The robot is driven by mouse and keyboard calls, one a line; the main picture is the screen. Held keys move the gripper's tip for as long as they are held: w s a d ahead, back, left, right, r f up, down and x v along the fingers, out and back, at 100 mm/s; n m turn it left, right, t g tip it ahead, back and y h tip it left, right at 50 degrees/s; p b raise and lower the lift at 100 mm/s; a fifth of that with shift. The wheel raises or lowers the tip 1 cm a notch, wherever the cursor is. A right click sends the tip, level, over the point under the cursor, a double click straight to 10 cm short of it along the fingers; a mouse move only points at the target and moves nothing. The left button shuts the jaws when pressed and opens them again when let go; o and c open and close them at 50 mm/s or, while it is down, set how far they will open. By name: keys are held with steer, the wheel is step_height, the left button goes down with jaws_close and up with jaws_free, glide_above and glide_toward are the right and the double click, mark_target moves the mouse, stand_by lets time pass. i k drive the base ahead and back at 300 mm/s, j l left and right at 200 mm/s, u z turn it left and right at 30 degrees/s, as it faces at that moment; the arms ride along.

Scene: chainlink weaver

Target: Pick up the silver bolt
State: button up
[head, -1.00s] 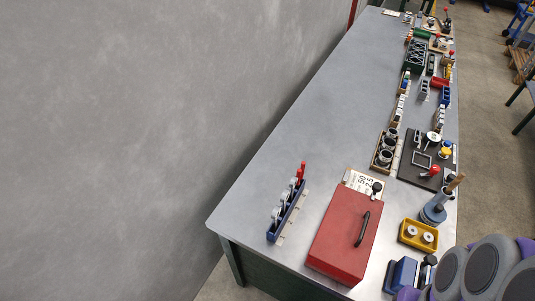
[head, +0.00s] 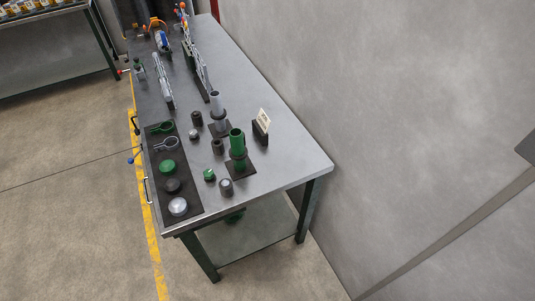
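I cannot make out a silver bolt for certain on the grey metal workbench (head: 282,158). Several silver or grey parts stand on its near half: a flat silver round piece (head: 178,207), a small silver piece (head: 194,134), a short grey cylinder (head: 226,187) and an upright grey tube (head: 217,105) on a dark base. They are too small to identify as a bolt. My gripper is not in view.
A dark mat (head: 196,209) along the left edge holds round pieces and ring-shaped tools. A green tube (head: 237,146) and a small sign (head: 262,124) stand nearby. The bench's right side is clear, with a wall beyond. Open floor (head: 75,215) lies left.

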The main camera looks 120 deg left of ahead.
mark_target(225, 183)
steer(key=u, duration=4.4)
steer(key=i, duration=0.65)
